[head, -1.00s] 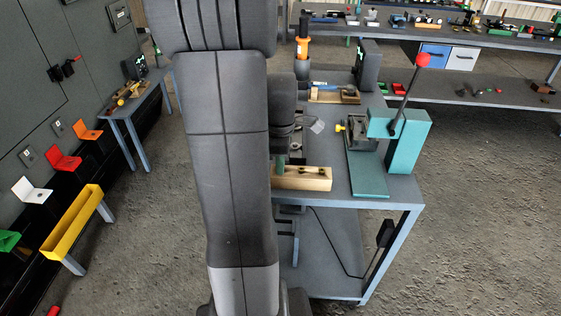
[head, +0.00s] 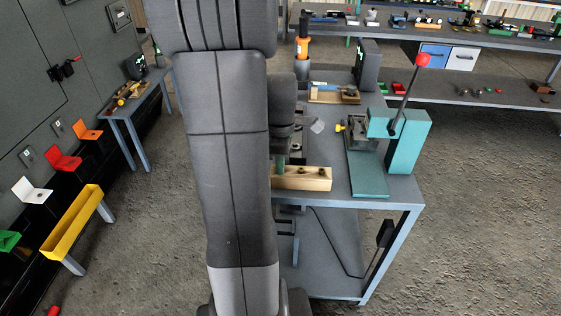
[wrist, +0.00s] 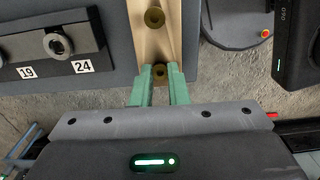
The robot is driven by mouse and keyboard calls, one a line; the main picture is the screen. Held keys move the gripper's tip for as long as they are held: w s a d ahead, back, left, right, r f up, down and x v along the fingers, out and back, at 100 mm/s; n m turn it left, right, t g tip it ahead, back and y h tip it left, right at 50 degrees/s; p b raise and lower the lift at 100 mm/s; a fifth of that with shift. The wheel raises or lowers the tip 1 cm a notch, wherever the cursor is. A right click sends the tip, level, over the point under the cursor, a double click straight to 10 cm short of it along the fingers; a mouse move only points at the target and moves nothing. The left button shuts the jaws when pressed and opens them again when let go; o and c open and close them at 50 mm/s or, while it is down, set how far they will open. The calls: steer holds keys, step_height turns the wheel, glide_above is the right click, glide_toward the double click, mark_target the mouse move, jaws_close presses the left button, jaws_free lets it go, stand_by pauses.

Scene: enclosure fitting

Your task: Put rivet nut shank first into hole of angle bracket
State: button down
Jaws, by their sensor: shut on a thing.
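My gripper (wrist: 160,80) points at the wooden block (wrist: 144,42), its two green fingers closed around a brass-coloured rivet nut (wrist: 160,70) at the block's near end. I cannot tell whether this nut still sits in the block. A second brass nut (wrist: 154,18) stands farther up the block. In the head view, a green finger (head: 280,160) shows at the left end of the wooden block (head: 315,185); my arm hides the rest of my gripper. I cannot pick out the angle bracket with certainty.
A dark fixture (wrist: 20,46) marked 19 and 24 lies left of the block. In the head view, a teal lever press (head: 408,145) stands right of the block. An orange-handled tool (head: 302,47) stands behind. Coloured L-shaped pieces, one red (head: 65,158), line the left wall.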

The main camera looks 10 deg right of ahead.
steer(key=shift+r, duration=0.1)
steer(key=shift+r+p, duration=1.35)
steer(key=shift+r, duration=0.1)
steer(key=shift+s+f, duration=0.1)
